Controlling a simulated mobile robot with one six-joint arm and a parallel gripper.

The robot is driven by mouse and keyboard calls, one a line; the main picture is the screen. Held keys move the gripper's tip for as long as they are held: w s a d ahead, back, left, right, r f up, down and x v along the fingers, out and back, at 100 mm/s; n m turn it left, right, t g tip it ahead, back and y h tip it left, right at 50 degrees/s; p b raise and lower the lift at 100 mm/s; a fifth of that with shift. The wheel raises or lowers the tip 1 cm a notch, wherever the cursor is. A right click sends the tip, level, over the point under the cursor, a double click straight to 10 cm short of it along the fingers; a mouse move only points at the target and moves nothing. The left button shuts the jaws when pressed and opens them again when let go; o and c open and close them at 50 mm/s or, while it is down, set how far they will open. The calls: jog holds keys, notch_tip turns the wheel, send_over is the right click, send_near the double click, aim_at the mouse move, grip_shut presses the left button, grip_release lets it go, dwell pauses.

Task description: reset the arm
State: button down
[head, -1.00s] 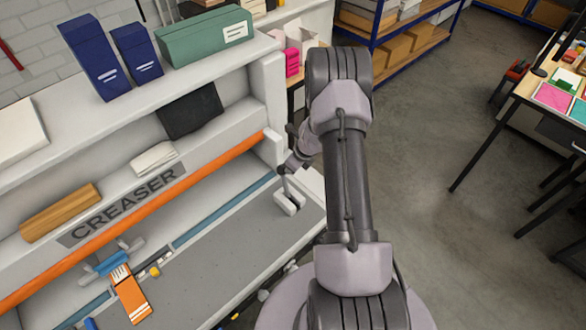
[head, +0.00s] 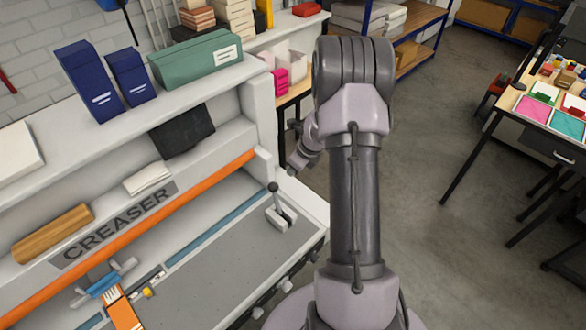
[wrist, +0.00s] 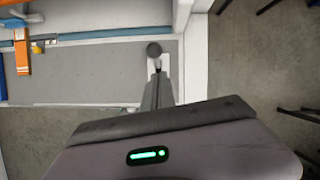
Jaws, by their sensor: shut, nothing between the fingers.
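My arm rises in the middle of the head view, with its wrist bent down to the left. My gripper (wrist: 158,78) is shut and empty in the wrist view, its narrow dark fingers close together. In the head view its end is small and partly hidden by the wrist. The creaser's lever (head: 273,189) has a black knob and stands on a pale bracket at the bed's right end. In the wrist view the knob (wrist: 154,49) appears just beyond the fingertips; the head view shows the gripper apart from it, up and to the right.
The creaser (head: 215,265) fills the left, with an orange bar and grey bed. An orange tag (head: 122,312) lies at its lower left. Blue boxes (head: 90,75) and a green box (head: 195,60) stand on its top shelf. A work table (head: 540,105) is at right; open floor lies between.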

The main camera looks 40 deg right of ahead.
jog(key=shift+w+f, duration=0.15)
jog(key=shift+w, duration=0.15)
jog(key=s+a+r+n+y+b, duration=0.1)
jog(key=s+a+n+b, duration=0.1)
jog(key=a+n+b, duration=0.8)
jog(key=s+a+n+b, duration=0.2)
jog(key=a+n+b, duration=0.3)
jog(key=a+b, duration=0.75)
jog(key=s+a+f+n+b, duration=0.4)
jog(key=s+n+b, duration=0.2)
jog(key=s, duration=0.3)
jog(key=s+a+f+n+t+b, duration=0.1)
jog(key=s+a+f+n+b, duration=0.4)
jog(key=s+n+b, duration=0.2)
jog(key=shift+s+a+b, duration=0.2)
jog(key=shift+s+b, duration=0.95)
jog(key=shift+s, duration=0.05)
jog(key=shift+f, duration=0.1)
